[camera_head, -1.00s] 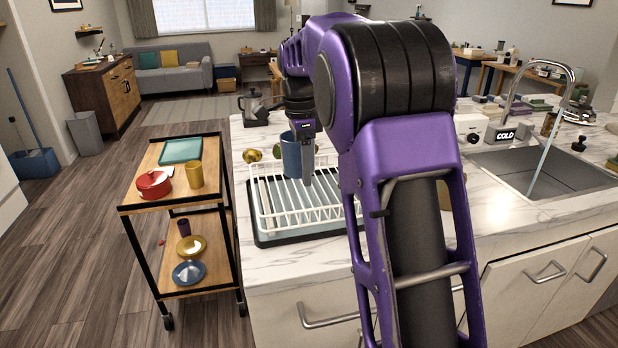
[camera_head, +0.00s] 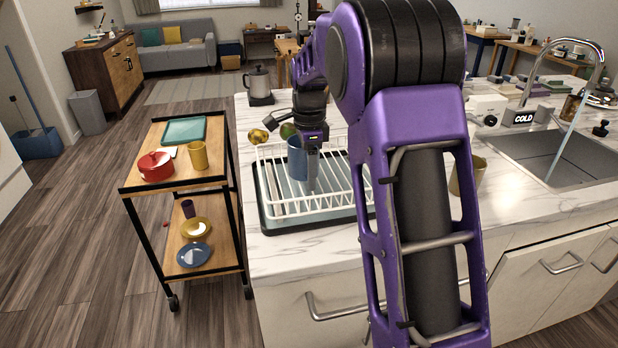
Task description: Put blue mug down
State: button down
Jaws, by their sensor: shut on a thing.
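The blue mug (camera_head: 296,160) is in the dish rack area, upright, at the rack's back left part. The white wire dish rack (camera_head: 282,209) stands on a dark-edged tray on the marble counter. My gripper hides part of the mug, and I cannot tell whether the mug's base touches the rack.
A kettle (camera_head: 259,84) and small fruit-like items (camera_head: 258,136) stand behind the rack. A yellow cup (camera_head: 468,176) is right of my arm, near the sink (camera_head: 560,155). A cart (camera_head: 182,185) at left holds a red pot (camera_head: 155,166) and yellow mug (camera_head: 198,155).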

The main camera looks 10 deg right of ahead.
jog(key=shift+f, duration=0.7)
jog(key=shift+f, duration=0.1)
jog(key=shift+c, duration=0.6)
grip_release()
notch_tip(320, 180, up, 12)
jog(key=shift+s+r+p, duration=0.1)
jog(key=shift+p, duration=0.7)
